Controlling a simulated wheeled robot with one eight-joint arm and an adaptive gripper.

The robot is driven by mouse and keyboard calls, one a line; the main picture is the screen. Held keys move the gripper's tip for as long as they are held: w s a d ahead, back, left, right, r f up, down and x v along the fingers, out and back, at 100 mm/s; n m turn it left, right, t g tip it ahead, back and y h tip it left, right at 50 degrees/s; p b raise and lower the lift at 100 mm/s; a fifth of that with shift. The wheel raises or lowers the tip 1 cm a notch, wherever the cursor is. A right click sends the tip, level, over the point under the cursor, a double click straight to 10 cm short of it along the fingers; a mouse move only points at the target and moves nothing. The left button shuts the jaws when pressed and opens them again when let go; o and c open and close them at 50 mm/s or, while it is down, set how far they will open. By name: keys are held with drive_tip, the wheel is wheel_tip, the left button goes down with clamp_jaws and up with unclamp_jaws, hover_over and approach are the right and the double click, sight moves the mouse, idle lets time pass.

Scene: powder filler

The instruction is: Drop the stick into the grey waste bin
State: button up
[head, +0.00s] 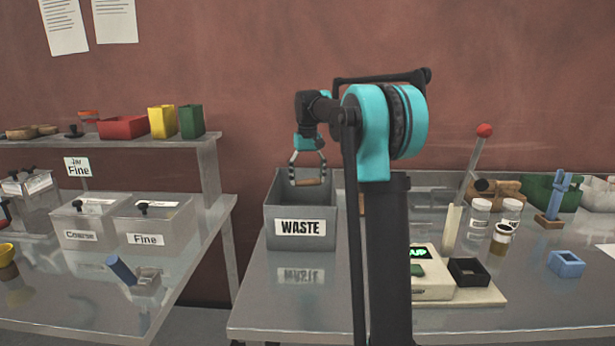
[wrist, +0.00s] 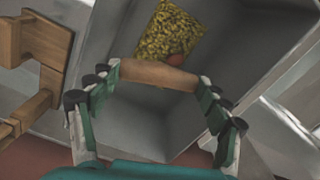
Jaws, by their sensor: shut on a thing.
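The grey waste bin (head: 301,243), labelled WASTE, stands on the right-hand metal table. My gripper (head: 307,180) hangs over the bin's opening in the head view. It is shut on a short wooden stick (head: 308,183), held level between the two fingers. In the wrist view my gripper (wrist: 158,85) grips the stick (wrist: 158,75) at both ends. Below it the bin's inner grey walls (wrist: 240,45) show. Inside the bin lie a yellow-green speckled piece (wrist: 170,30) and a small reddish thing (wrist: 175,60), partly hidden by the stick.
A scale (head: 428,285) with a black square tray (head: 468,271) stands right of my arm. Jars (head: 480,218) and a red-knobbed lever (head: 484,131) are behind it. A wooden stand (wrist: 35,45) is beside the bin in the wrist view. The left table holds Coarse and Fine boxes (head: 150,222).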

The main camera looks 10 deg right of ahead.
sight(308, 179)
drive_tip(key=o, duration=1)
wheel_tip(308, 179, up, 12)
drive_tip(key=shift+s, duration=0.1)
